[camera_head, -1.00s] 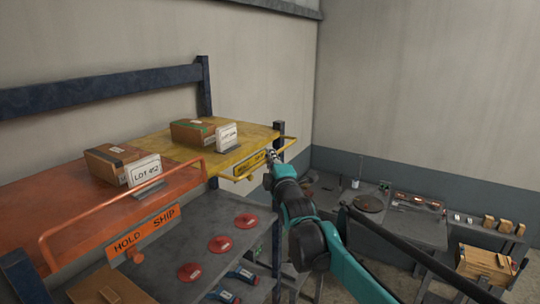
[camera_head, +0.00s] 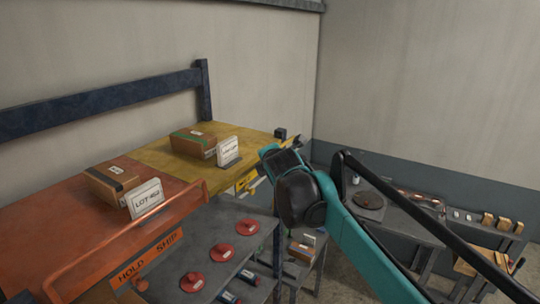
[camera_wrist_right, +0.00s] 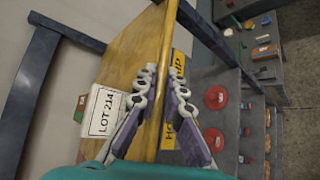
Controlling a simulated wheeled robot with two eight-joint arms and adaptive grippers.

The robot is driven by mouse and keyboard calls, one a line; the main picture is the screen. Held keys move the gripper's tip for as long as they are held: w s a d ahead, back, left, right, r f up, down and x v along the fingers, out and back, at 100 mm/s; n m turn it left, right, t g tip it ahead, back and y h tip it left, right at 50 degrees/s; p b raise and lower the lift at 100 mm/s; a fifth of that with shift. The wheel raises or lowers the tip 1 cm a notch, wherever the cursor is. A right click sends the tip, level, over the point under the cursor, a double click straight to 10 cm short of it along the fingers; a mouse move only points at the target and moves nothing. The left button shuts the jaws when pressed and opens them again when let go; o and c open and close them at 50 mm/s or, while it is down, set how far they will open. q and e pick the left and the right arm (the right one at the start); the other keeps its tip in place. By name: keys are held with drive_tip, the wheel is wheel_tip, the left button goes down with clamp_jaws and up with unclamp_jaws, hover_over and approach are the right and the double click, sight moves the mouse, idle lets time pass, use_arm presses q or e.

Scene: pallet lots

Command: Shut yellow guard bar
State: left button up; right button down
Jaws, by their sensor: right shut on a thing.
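The yellow guard bar (camera_wrist_right: 162,95) runs along the front edge of the yellow shelf (camera_wrist_right: 128,55) in the right wrist view. My right gripper (camera_wrist_right: 161,80) is shut on the bar, with one finger on each side of it. The yellow shelf (camera_head: 180,160) also shows there, beside the orange shelf. My left gripper is not in view.
A carton (camera_head: 194,143) and a white lot card (camera_head: 228,151) stand on the yellow shelf. The orange shelf has its own orange bar (camera_head: 125,245), a carton (camera_head: 112,184) and a card (camera_head: 146,198). Red discs (camera_head: 221,252) lie on the grey shelf below. A workbench (camera_head: 390,210) stands at right.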

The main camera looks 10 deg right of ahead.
drive_tip(key=shift+w+a+r+n+g+h, duration=0.35)
drive_tip(key=shift+w+a+n+g+h, duration=0.15)
drive_tip(key=shift+a+n+g+h, duration=0.3)
drive_tip(key=shift+w+a+r+n+g+h, duration=0.4)
drive_tip(key=shift+w+a+n+g+h, duration=0.15)
drive_tip(key=shift+g+h, duration=0.35)
drive_tip(key=shift+w+a+r+n+g+h, duration=0.4)
drive_tip(key=shift+a+n+g+h, duration=0.3)
drive_tip(key=shift+g, duration=0.3)
drive_tip(key=shift+d, duration=0.1)
drive_tip(key=c, duration=1.9)
unclamp_jaws()
drive_tip(key=shift+a+v, duration=0.2)
drive_tip(key=shift+v, duration=5.65)
